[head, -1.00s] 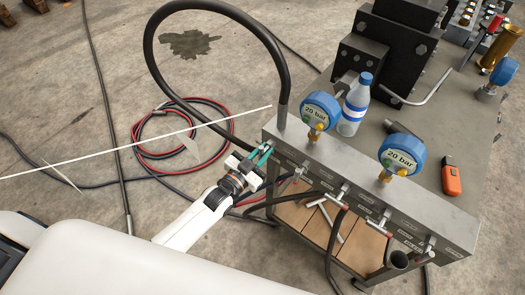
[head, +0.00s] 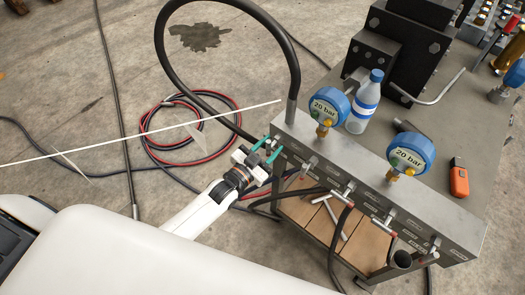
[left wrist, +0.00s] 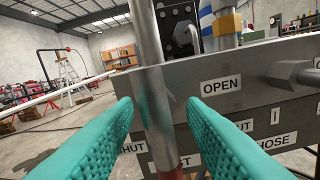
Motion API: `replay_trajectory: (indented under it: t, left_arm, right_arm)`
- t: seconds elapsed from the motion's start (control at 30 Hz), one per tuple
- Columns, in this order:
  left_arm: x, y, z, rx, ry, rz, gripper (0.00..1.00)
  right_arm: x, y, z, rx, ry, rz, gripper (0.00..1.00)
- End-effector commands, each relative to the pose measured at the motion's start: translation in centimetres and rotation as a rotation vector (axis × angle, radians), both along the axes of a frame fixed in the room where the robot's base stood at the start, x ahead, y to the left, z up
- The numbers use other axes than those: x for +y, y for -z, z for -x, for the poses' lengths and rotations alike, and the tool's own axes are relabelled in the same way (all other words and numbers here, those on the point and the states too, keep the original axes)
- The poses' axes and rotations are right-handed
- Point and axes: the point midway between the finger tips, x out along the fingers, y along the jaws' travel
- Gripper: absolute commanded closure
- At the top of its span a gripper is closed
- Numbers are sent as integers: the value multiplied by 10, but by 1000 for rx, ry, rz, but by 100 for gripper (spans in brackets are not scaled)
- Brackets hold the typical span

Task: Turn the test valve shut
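My left gripper (head: 268,149) is at the left end of the grey manifold block (head: 370,185), with its teal fingers apart. In the left wrist view the gripper (left wrist: 160,125) has one finger on each side of an upright grey metal bar (left wrist: 153,110). The bar has red at its lower end and looks like the valve lever; contact with the fingers cannot be told. An OPEN label (left wrist: 221,84) is right of the bar. A SHUT label (left wrist: 133,147) at lower left is partly covered by the left finger. My right gripper is out of view.
Two blue 20 bar gauges (head: 329,106) (head: 410,153) stand on the block, near a water bottle (head: 363,102). A thick black hose (head: 163,60) rises from the block's left end. Several other levers (head: 388,222) line its front. Coiled hoses (head: 190,160) lie on the floor.

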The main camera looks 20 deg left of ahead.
Motion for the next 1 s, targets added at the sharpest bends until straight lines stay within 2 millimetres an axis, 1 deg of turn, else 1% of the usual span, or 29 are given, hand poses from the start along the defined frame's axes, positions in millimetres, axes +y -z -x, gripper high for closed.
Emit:
replay_trajectory:
  t: [0.17,0.4,0.5,0.6,0.77,1.0]
  left_arm:
    - [9,3,24,4,0,-1,62]
    - [26,3,73,4,1,-1,62]
    - [32,3,90,4,0,-1,62]
    - [37,2,101,3,-1,-1,62]
    - [40,1,110,0,0,-1,62]
    - [40,0,111,0,0,-1,62]
  right_arm:
    - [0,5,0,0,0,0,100]
    - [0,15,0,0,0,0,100]
    - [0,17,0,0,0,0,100]
    - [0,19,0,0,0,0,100]
    - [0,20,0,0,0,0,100]
    - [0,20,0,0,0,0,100]
